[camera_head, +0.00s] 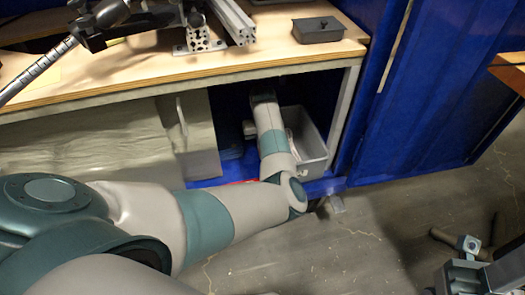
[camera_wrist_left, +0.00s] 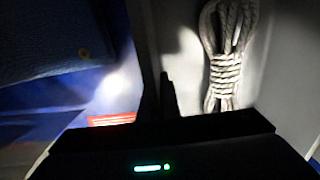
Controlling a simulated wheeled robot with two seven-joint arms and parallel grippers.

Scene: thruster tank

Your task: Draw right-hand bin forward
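The grey right-hand bin (camera_head: 312,143) stands on the blue floor of the compartment under the workbench, at the right. My left arm reaches in over it, and its forearm hides part of the bin and the left gripper's tips in the head view. In the left wrist view, the left gripper's dark fingers (camera_wrist_left: 161,98) are close together with the bin's thin side wall (camera_wrist_left: 147,40) between them. They appear shut on that wall. A coiled, pale rope (camera_wrist_left: 228,50) lies inside the bin. My right gripper (camera_head: 457,243) is at the lower right, away from the bin, its finger gap unclear.
The wooden benchtop (camera_head: 160,70) overhangs the compartment, with a small dark box (camera_head: 318,29) on it. A pale panel (camera_head: 198,135) stands left of the bin. A blue door (camera_head: 425,90) is at the right. The concrete floor (camera_head: 330,250) in front is mostly clear.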

